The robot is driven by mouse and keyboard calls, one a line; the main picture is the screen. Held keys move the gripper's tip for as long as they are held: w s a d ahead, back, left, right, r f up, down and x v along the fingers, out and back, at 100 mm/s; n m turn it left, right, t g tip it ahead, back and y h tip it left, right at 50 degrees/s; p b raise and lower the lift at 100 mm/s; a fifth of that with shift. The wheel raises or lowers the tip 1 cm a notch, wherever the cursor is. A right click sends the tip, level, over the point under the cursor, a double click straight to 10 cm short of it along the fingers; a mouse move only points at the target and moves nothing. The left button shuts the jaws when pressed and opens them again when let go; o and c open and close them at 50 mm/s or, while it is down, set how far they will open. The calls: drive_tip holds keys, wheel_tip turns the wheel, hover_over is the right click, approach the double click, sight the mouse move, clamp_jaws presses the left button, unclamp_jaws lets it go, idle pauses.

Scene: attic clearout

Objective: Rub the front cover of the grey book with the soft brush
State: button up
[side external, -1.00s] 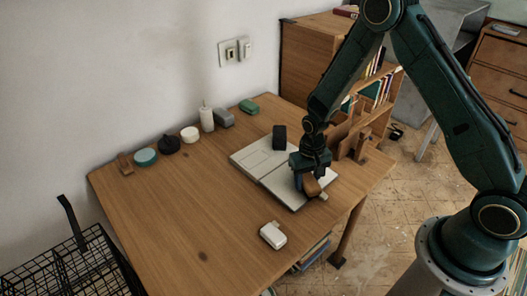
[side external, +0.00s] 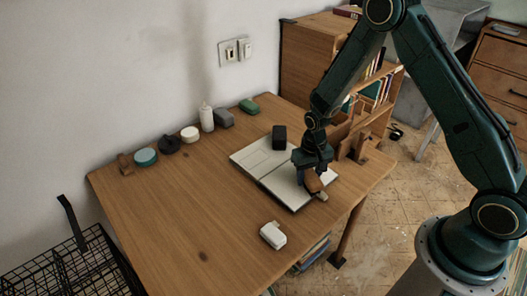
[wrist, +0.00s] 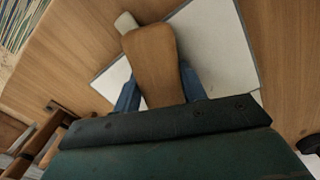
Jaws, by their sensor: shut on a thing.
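The grey book (side external: 257,158) lies flat near the right end of the wooden table. It is pale grey, with a line down its middle and a framed rectangle on its left half. My gripper (side external: 309,176) is over its right half, shut on the wooden brush (side external: 314,183). In the wrist view the brush (wrist: 150,55) sits between my blue fingers, above the pale book (wrist: 222,42). A light stub shows at the brush's far end. The bristles are hidden, so I cannot tell whether they touch the cover.
A black block (side external: 280,137) stands at the book's back edge. A white object (side external: 273,235) lies near the front edge. A wooden rack (side external: 352,135) is close on the right. Several small things, including a white bottle (side external: 207,118), line the wall. The table's left middle is clear.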

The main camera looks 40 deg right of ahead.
sight(291, 170)
drive_tip(key=shift+w, duration=1)
drive_tip(key=shift+r, duration=0.1)
drive_tip(key=shift+w+r, duration=0.1)
drive_tip(key=shift+w, duration=1.25)
drive_tip(key=shift+w, duration=0.15)
drive_tip(key=shift+w+a+r, duration=0.1)
drive_tip(key=shift+w, duration=1.05)
drive_tip(key=shift+d, duration=1)
drive_tip(key=shift+s+f, duration=0.15)
drive_tip(key=shift+s, duration=0.6)
drive_tip(key=shift+s+f, duration=0.1)
drive_tip(key=shift+s, duration=0.6)
